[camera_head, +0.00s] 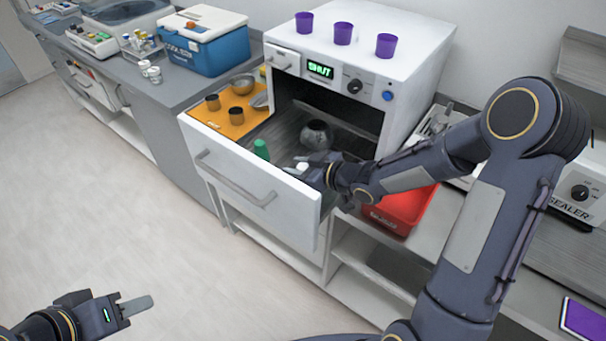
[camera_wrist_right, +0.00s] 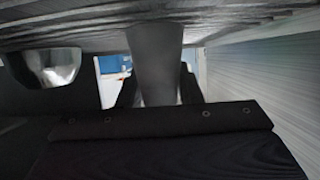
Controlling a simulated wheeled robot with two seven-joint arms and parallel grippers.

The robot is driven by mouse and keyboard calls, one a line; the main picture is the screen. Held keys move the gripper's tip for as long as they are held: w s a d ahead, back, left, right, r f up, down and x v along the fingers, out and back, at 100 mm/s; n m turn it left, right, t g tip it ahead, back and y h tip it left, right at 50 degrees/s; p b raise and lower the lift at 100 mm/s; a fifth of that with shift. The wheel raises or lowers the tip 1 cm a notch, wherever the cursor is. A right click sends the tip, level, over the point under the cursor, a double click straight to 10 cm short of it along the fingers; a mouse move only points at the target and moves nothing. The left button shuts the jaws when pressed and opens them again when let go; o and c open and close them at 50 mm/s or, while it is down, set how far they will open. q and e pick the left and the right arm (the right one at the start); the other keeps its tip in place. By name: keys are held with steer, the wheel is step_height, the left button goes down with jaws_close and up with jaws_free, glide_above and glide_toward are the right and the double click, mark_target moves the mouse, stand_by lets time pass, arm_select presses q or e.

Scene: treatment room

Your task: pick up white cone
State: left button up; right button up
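A small white object (camera_head: 302,166), likely the white cone, shows in the open drawer (camera_head: 240,190) beside my right gripper (camera_head: 318,174). In the right wrist view a tapered cone (camera_wrist_right: 155,62), grey in shadow, stands between the two dark fingers of my right gripper (camera_wrist_right: 158,90). Its wider end meets the drawer floor at the top of that picture. Whether the fingers press on it is not clear. A green cone (camera_head: 261,149) stands to the left in the drawer. My left gripper (camera_head: 136,305) is far from the drawer, over the floor, seen side-on with no object visible in it.
A dark round pot (camera_head: 317,135) stands behind my right gripper. Purple cups (camera_head: 343,33) stand on the white oven (camera_head: 400,70). A red bin (camera_head: 404,208) is just right.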

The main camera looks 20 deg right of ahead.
steer(key=c, duration=0.5)
steer(key=shift+r, duration=0.1)
